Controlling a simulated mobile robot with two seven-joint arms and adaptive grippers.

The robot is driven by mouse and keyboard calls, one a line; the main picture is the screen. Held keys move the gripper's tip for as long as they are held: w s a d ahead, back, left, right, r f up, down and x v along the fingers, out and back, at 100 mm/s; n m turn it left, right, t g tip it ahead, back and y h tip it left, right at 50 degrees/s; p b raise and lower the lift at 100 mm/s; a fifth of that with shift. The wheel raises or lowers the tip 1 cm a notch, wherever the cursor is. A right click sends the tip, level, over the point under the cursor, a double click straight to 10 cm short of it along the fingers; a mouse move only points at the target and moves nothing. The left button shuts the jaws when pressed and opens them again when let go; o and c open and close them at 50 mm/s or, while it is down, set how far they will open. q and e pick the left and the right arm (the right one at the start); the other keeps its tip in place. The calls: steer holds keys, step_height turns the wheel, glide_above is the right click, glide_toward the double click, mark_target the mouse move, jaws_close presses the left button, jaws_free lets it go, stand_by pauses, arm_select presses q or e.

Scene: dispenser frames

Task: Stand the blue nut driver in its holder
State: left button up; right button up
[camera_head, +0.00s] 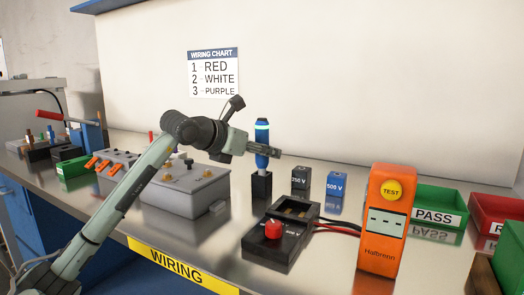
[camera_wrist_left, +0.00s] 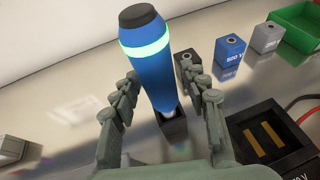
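The blue nut driver (camera_head: 262,132), with a black cap and a glowing green band, stands nearly upright over the small black holder (camera_head: 262,186). Its lower end meets the holder's top; how deep it sits I cannot tell. In the left wrist view the driver (camera_wrist_left: 152,68) rises between my fingers, with its lower end at the holder (camera_wrist_left: 174,128). My left gripper (camera_head: 274,152) is at the driver's lower part. In the wrist view its fingers (camera_wrist_left: 162,88) are spread on both sides, with a visible gap on the right. My right gripper is not in view.
A black tester base (camera_head: 280,240) with a red button stands in front of the holder. Dark and blue voltage blocks (camera_head: 335,186) stand to its right, then an orange tester (camera_head: 385,215) and a green PASS bin (camera_head: 437,213). Grey switch boxes (camera_head: 183,190) stand left.

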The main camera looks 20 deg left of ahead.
arm_select(q)
steer(key=shift+r, duration=0.15)
steer(key=shift+v, duration=1)
steer(key=b+v, duration=0.1)
steer(key=v, duration=0.9)
steer(key=shift+b, duration=0.35)
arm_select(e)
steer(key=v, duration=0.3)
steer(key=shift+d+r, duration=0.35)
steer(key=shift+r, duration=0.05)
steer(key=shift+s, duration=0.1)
